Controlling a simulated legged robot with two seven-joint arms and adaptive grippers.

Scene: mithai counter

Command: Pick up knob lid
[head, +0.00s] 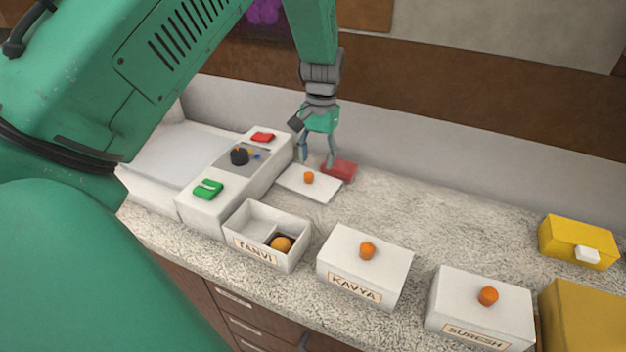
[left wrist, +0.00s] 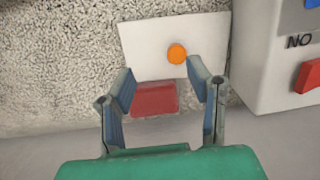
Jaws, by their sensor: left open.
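The knob lid (head: 323,189) is a flat white plate with an orange knob (head: 309,177), lying on the counter to the right of the white control box. In the left wrist view the lid (left wrist: 150,42) shows beyond my fingertips, with its knob (left wrist: 176,54) near the right-hand finger. My left gripper (head: 318,163) is open and empty, pointing down at the lid's far side, its fingers apart and not around the knob. It also shows in the left wrist view (left wrist: 158,78). My right gripper is not in view.
A red block (head: 341,170) lies just behind the lid. The control box (head: 225,180) has red and green buttons. An open box marked TANVI (head: 240,240) holds an orange ball. Closed boxes KAVYA (head: 338,268) and SURESH (head: 460,312) stand right. The counter's middle is clear.

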